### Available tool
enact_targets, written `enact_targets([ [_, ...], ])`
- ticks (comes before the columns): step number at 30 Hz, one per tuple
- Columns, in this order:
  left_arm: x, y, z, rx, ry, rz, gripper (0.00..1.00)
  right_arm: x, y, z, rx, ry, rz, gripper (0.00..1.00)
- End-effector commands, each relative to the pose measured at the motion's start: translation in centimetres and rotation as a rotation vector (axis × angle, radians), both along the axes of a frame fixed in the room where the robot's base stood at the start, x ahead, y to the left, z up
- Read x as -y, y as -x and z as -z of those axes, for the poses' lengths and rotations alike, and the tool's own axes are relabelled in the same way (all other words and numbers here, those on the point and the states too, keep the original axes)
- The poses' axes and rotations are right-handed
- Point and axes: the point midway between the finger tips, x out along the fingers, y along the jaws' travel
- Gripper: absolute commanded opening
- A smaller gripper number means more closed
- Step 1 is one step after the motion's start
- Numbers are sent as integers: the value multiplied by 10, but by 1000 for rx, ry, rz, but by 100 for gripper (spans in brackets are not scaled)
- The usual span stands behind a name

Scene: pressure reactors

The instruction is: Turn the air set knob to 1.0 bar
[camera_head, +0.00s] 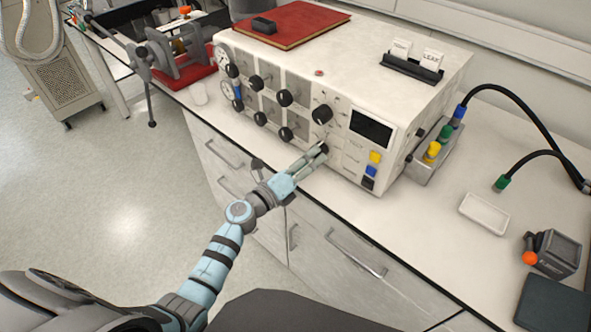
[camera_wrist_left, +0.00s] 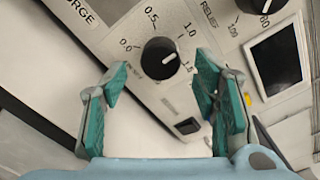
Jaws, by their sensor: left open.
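A round black knob (camera_wrist_left: 160,58) with a printed scale of 0.0, 0.5, 1.0 and 1.5 shows in the left wrist view. Its small white mark appears to face the right side, toward 1.5, but I cannot read it exactly. My left gripper (camera_wrist_left: 162,98) is open, with one green-padded finger on each side below the knob, apart from it. In the head view my left gripper (camera_head: 318,154) reaches to the lower front of the white panel unit (camera_head: 345,85), where it partly hides the knob. My right gripper is not in view.
Another black knob (camera_head: 322,115), marked RELIEF, sits above, beside a dark screen (camera_head: 372,128). Several more knobs and two gauges fill the panel's left. A connector block (camera_head: 432,150) and a white tray (camera_head: 484,213) stand to the right. A red book (camera_head: 290,25) lies on top.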

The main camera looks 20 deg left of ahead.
Motion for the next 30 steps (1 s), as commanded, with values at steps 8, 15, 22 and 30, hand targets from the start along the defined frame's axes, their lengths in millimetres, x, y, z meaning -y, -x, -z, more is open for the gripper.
enact_targets([
  [8, -27, 68, 1, -3, -1, 1, 55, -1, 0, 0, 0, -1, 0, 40],
  [15, -33, 83, 0, -2, 0, 0, 55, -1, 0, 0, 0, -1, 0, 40],
  [22, -32, 83, 0, -1, 1, -1, 55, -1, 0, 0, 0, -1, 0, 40],
  [30, -52, 78, 11, -86, 211, -85, 55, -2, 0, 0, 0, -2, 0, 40],
])
